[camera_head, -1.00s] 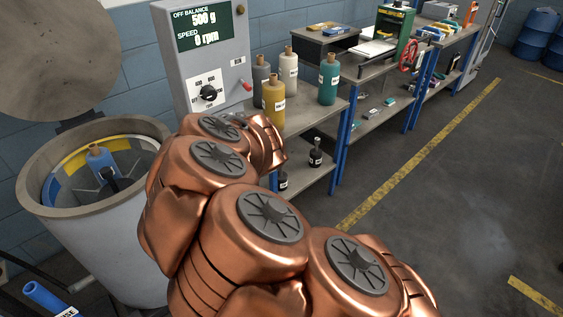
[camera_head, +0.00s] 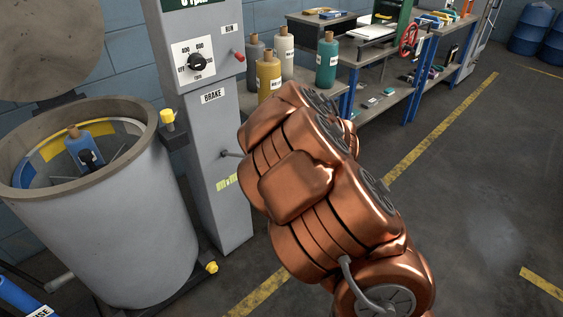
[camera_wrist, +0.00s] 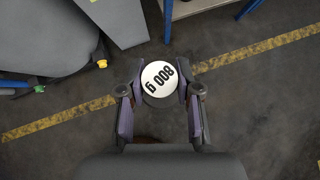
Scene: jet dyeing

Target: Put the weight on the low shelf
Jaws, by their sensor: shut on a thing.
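In the wrist view, my gripper (camera_wrist: 160,86) is shut on a round weight (camera_wrist: 159,76) with a white top printed "800 g", upside down in the picture. The fingers press it from left and right, and bare floor shows around it. In the head view, my copper arm hides the gripper and weight. The rack (camera_head: 303,89) bearing several bottles stands behind my arm, which hides its low shelf. At the top of the wrist view, a grey shelf edge (camera_wrist: 200,8) shows between blue legs; I cannot tell which level it is.
A grey control column (camera_head: 222,200) and an open drum (camera_head: 120,225) holding a blue bottle (camera_head: 85,150) stand at left. A second bench (camera_head: 385,105) stands farther back. The floor (camera_head: 480,210) at right is clear, with yellow lines.

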